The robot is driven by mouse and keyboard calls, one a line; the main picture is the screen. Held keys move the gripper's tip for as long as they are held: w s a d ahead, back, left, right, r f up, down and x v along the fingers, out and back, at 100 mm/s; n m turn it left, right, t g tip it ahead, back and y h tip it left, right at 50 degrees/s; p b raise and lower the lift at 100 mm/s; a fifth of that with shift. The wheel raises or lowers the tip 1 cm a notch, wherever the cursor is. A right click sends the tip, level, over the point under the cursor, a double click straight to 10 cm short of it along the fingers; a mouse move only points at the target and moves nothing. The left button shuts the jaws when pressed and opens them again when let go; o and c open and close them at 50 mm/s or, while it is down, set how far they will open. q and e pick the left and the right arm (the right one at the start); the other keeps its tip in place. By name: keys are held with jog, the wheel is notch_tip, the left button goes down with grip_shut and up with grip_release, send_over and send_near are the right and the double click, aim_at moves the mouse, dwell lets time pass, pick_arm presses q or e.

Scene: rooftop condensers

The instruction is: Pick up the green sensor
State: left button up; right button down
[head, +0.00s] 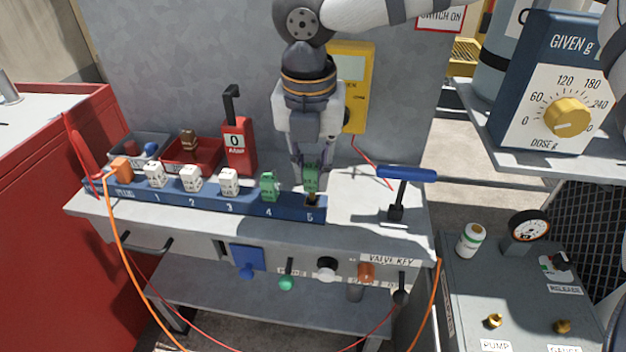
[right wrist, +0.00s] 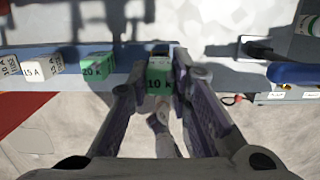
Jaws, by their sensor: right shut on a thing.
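Two green blocks are at the right end of the blue numbered strip (head: 215,202). One green block (head: 269,187) sits at position 4 and reads 20 k in the right wrist view (right wrist: 98,67). The other, the green sensor (head: 311,178) at position 5, reads 10 k in the right wrist view (right wrist: 159,80). My right gripper (head: 308,166) points down and is shut on this 10 k block. The block sits higher than its neighbour, with a dark, brownish slot showing below it. Whether it is fully clear of the slot I cannot tell. My left gripper is not in view.
White blocks (head: 191,178) fill positions 1 to 3. A blue-handled T-shaped tool (head: 405,175) stands to the right. An orange cable (head: 112,225) hangs at the left.

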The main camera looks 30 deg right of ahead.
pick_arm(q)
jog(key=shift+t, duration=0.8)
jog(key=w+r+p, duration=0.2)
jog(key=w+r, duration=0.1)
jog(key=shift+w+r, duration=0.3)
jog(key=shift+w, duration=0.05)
pick_arm(e)
jog(key=s+a+r, duration=0.1)
jog(key=s+r, duration=0.9)
jog(key=s, duration=0.4)
jog(key=shift+r, duration=2)
